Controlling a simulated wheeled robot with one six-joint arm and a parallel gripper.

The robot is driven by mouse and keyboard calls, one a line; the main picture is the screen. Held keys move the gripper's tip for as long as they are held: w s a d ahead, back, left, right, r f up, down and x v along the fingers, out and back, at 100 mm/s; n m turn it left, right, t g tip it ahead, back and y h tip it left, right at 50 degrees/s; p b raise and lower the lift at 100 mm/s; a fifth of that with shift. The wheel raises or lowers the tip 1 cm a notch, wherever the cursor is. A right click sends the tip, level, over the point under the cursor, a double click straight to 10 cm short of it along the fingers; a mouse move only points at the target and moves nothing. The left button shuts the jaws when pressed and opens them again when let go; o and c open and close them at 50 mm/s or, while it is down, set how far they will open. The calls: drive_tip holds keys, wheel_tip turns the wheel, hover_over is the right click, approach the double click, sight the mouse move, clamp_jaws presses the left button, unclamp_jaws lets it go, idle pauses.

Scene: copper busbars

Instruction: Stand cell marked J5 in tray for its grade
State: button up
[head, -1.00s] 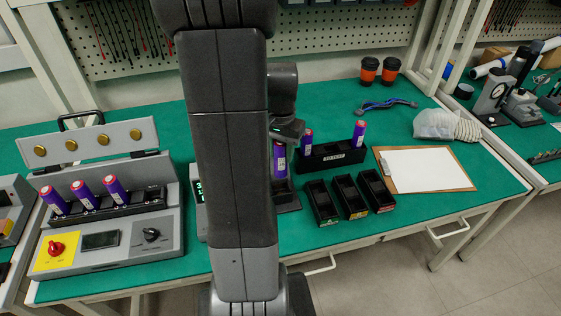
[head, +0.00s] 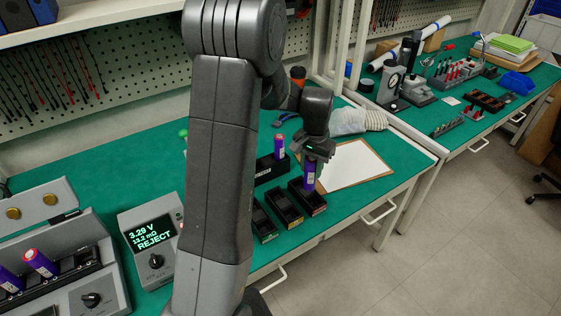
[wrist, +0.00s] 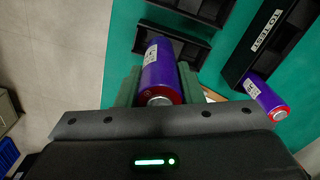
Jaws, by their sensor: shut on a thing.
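My gripper (head: 314,148) is shut on a purple cell (head: 309,174) and holds it upright at the rightmost of three small black trays (head: 318,209). I cannot tell whether the cell's lower end touches the tray floor. In the wrist view the cell (wrist: 161,66) sits between the fingers, its red-rimmed end toward me; its marking is unreadable. The middle tray (head: 273,199) and left tray (head: 263,229) look empty. The tester (head: 150,235) display reads 3.29 V, 13.2 mΩ, REJECT.
The TO TEST rack (head: 266,172) stands close behind the trays with a purple cell (head: 279,146) in it. A clipboard (head: 355,162) lies to the right. A charger-like unit with purple cells (head: 40,264) is at left. The table front edge is near the trays.

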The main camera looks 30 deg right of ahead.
drive_tip(key=shift+s+d+f+b, duration=0.3)
drive_tip(key=shift+f+b, duration=0.15)
drive_tip(key=shift+f, duration=0.25)
drive_tip(key=shift+s+d+f+b, duration=0.2)
drive_tip(key=shift+f+b, duration=0.25)
drive_tip(key=shift+f, duration=0.3)
drive_tip(key=shift+s+d+f+b, duration=0.2)
drive_tip(key=shift+d+f+b, duration=0.2)
drive_tip(key=shift+f, duration=0.3)
drive_tip(key=shift+f+b, duration=1.05)
drive_tip(key=shift+f, duration=0.4)
drive_tip(key=shift+f, duration=0.2)
drive_tip(key=shift+f+b, duration=0.35)
drive_tip(key=shift+b, duration=0.05)
